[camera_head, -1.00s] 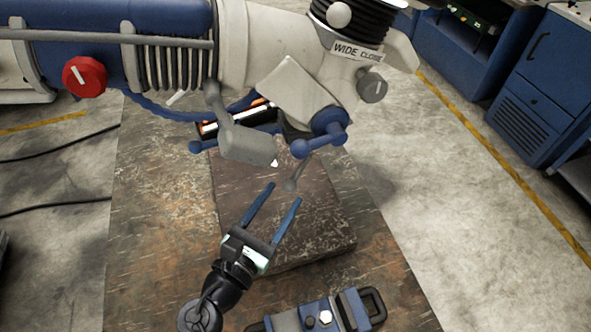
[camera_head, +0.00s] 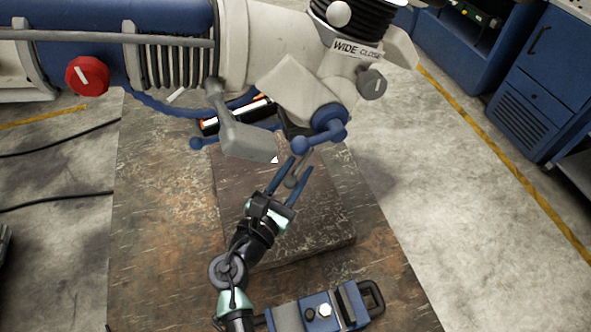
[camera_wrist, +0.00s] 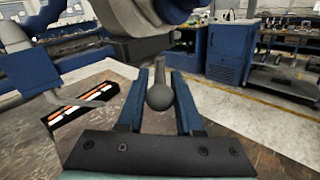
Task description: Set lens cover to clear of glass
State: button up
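The big cream and blue microscope arm (camera_head: 270,45) hangs over a worn metal block. From the underside of its head a short grey lever with a ball end (camera_head: 291,183) points down; the ball (camera_wrist: 159,97) is large in the wrist view. A grey flat paddle with a white pointer tip (camera_head: 245,140) hangs to the left of it. I cannot tell for sure which of these is the lens cover. My gripper (camera_head: 300,165) is open, its two blue fingers on either side of the ball. In the wrist view a gap shows beside the ball, which looks ungripped.
A blue knob (camera_head: 300,146) on the head is close to my fingertips. A dark bar with orange and white marks (camera_wrist: 82,107) lies left. A blue and grey clamp-like device (camera_head: 318,308) sits at the bench front. A red knob (camera_head: 87,76) is far left.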

grip_shut()
dwell(0.9)
